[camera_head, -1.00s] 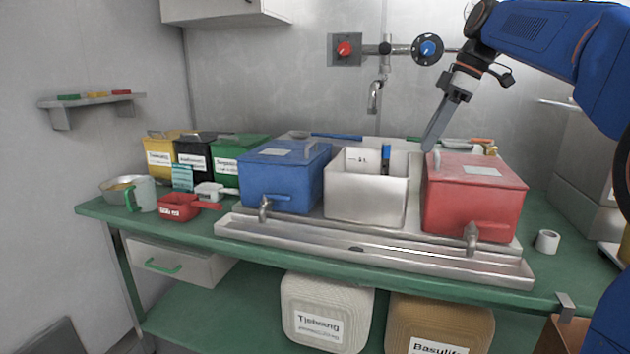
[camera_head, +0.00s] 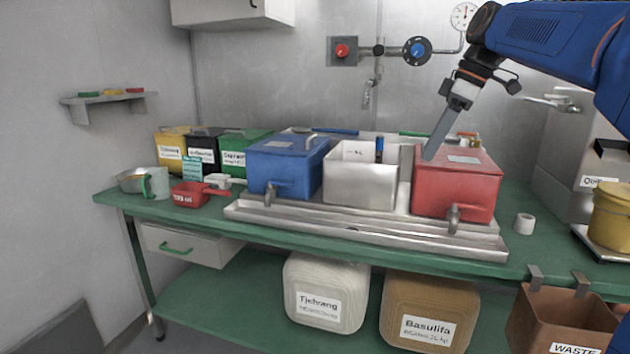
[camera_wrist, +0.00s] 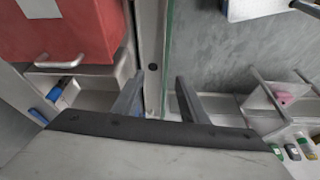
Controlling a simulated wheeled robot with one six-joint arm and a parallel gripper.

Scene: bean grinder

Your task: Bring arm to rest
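My gripper (camera_head: 436,145) hangs from my blue arm at the upper right of the head view. Its grey fingers point down and slightly left, and in the picture their tips overlap the back left part of the red lidded box (camera_head: 456,184). I cannot tell the exact distance between them. In the wrist view, my gripper (camera_wrist: 157,97) shows two fingers set apart with nothing between them. The red box also shows at the upper left of the wrist view (camera_wrist: 85,30).
A green bench (camera_head: 400,256) holds a blue box (camera_head: 283,170), a white bin (camera_head: 357,186) and several smaller containers. A brown waste bin (camera_head: 555,318) hangs at the front right edge.

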